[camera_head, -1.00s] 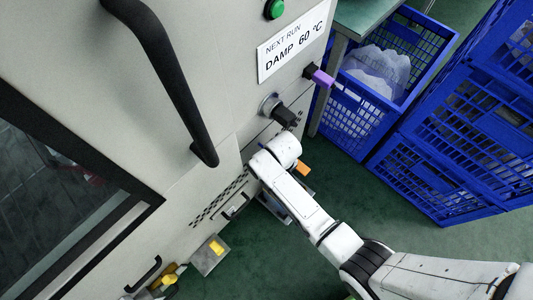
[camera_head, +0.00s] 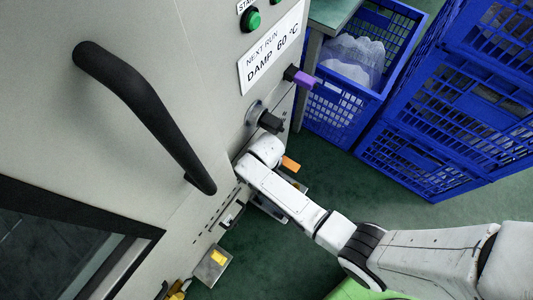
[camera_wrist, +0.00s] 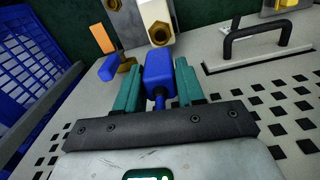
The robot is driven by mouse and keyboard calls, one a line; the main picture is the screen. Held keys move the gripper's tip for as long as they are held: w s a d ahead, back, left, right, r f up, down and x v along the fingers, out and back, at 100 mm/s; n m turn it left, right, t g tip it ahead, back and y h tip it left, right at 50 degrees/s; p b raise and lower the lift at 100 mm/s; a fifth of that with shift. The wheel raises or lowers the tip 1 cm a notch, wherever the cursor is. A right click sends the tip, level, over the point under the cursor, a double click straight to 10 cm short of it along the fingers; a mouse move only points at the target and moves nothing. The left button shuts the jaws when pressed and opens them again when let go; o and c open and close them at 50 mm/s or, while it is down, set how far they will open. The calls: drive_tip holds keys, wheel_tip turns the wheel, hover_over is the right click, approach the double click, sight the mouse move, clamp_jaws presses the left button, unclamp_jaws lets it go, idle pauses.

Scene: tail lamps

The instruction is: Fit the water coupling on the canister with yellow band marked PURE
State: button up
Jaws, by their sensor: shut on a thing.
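My gripper (camera_wrist: 158,88) shows in the wrist view with teal fingers shut on a blue block-like piece (camera_wrist: 159,66) with a thin blue stem. I cannot tell for sure that this piece is the water coupling. Just beyond it is a white fitting (camera_wrist: 155,12) with a brass hexagonal end (camera_wrist: 160,33); whether they touch is unclear. To the left are an orange piece (camera_wrist: 101,38) and a brass nut (camera_wrist: 126,64). In the head view my forearm hides the gripper, and the orange piece (camera_head: 290,163) shows beside my wrist. No PURE marking or yellow-banded canister can be made out.
The grey machine has a black handle (camera_head: 145,115), a sign (camera_head: 270,47) and a green button (camera_head: 250,19). A black fitting (camera_head: 269,122) and a purple-tipped one (camera_head: 303,78) stick out near my wrist. Blue crates (camera_head: 430,110) stand right. Green floor is free between.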

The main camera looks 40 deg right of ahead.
drive_tip(key=shift+f+b, duration=2.1)
drive_tip(key=shift+f, duration=0.65)
drive_tip(key=shift+p, duration=0.4)
drive_tip(key=shift+f, duration=0.2)
drive_tip(key=shift+f+b, duration=1.25)
drive_tip(key=shift+f, duration=0.1)
drive_tip(key=shift+f, duration=0.15)
drive_tip(key=o, duration=1.2)
drive_tip(key=shift+o, duration=0.2)
